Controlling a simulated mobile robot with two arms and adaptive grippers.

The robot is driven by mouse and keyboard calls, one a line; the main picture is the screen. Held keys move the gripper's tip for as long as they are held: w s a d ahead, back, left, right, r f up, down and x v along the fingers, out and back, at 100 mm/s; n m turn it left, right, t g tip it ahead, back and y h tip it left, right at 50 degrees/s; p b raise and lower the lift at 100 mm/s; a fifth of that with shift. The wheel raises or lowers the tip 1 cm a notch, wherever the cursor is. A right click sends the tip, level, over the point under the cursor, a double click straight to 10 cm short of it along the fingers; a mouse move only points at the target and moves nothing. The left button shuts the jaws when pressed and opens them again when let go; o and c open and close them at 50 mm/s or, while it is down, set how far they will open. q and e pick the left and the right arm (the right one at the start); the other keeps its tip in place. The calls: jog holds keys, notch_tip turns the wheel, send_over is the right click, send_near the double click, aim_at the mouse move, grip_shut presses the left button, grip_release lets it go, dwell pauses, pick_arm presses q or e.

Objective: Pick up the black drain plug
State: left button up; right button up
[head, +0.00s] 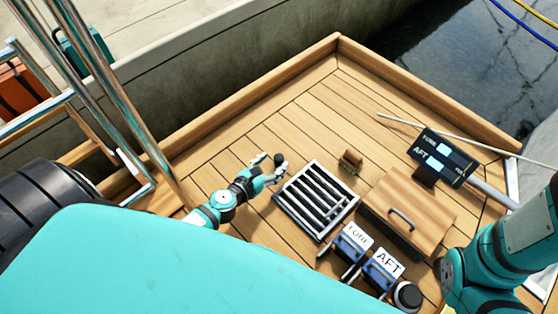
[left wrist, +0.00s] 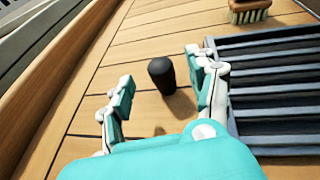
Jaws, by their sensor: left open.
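The black drain plug (left wrist: 161,74) stands upright on the wooden deck in the left wrist view, just beyond and between the open fingers of my left gripper (left wrist: 162,95). It casts a shadow on the planks and nothing touches it as far as I can see. In the head view the plug (head: 279,159) shows as a small dark shape at the fingertips of my left gripper (head: 269,168). The left gripper is open and empty, low over the deck. My right arm comes in at the lower right, and its gripper is out of the picture.
A slatted grate (head: 316,200) lies right of the left gripper, with a brush (head: 350,161) behind it. A wooden hatch (head: 408,212), a FORE/AFT panel (head: 441,158) and FORE and AFT blue boxes (head: 383,269) are further right. Bare deck lies behind the plug.

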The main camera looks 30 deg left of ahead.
aim_at(276, 160)
pick_arm(q)
jog(key=x, duration=0.3)
jog(key=shift+w+f, duration=0.1)
jog(key=shift+w, duration=0.05)
jog(key=shift+c, duration=0.2)
jog(key=c, duration=1.1)
